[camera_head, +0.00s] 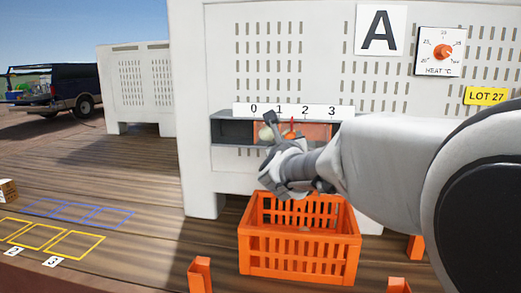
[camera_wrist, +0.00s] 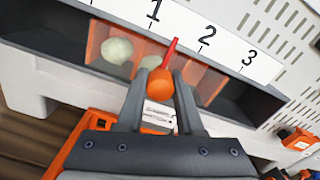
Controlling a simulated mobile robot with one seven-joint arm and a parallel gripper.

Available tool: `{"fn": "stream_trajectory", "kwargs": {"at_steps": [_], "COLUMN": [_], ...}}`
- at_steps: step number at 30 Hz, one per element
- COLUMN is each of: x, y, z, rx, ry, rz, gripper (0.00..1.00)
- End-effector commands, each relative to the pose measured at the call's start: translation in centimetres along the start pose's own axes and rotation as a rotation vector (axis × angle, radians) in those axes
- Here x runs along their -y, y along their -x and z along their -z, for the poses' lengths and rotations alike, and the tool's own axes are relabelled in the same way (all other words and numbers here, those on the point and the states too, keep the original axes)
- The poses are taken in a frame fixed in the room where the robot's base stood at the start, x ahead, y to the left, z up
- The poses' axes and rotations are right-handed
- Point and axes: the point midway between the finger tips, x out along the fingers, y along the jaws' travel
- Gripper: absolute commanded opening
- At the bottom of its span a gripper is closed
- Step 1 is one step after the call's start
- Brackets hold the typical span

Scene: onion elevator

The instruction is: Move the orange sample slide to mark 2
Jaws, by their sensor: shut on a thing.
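The orange sample slide (camera_wrist: 207,80) is a translucent orange panel in a dark slot, with a round orange knob (camera_wrist: 160,82) and a red pointer (camera_wrist: 171,50). In the head view the slide (camera_head: 320,131) sits under the number strip, partly hidden by my gripper. My gripper (camera_wrist: 160,92) is shut on the knob, one finger on each side. The pointer stands between mark 1 (camera_wrist: 153,10) and mark 2 (camera_wrist: 207,32). The strip with the marks (camera_head: 293,110) reads 0 to 3. Pale round shapes (camera_wrist: 117,50) show at the slide's left part.
An orange crate (camera_head: 300,268) stands on the wooden deck below the slot. A heat dial (camera_head: 442,52) and a yellow LOT 27 label (camera_head: 487,96) are on the white wall at the right. The dark slot (camera_head: 234,131) is empty at its left end.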

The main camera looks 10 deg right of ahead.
Motion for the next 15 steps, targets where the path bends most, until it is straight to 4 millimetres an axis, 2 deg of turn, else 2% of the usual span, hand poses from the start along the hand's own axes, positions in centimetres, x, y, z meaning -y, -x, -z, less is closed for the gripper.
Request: {"fn": "stream_trajectory", "kwargs": {"at_steps": [1, 7, 15], "x": [0.6, 2.3, 3.1], "y": [0.0, 0.0, 0.1], "z": [0.7, 1.1, 0.9], "rx": [0.003, 0.002, 0.001], "ry": [-0.002, -0.001, -0.001], "rz": [0.006, 0.005, 0.002], "gripper": [0.0, 0.0, 0.0]}}
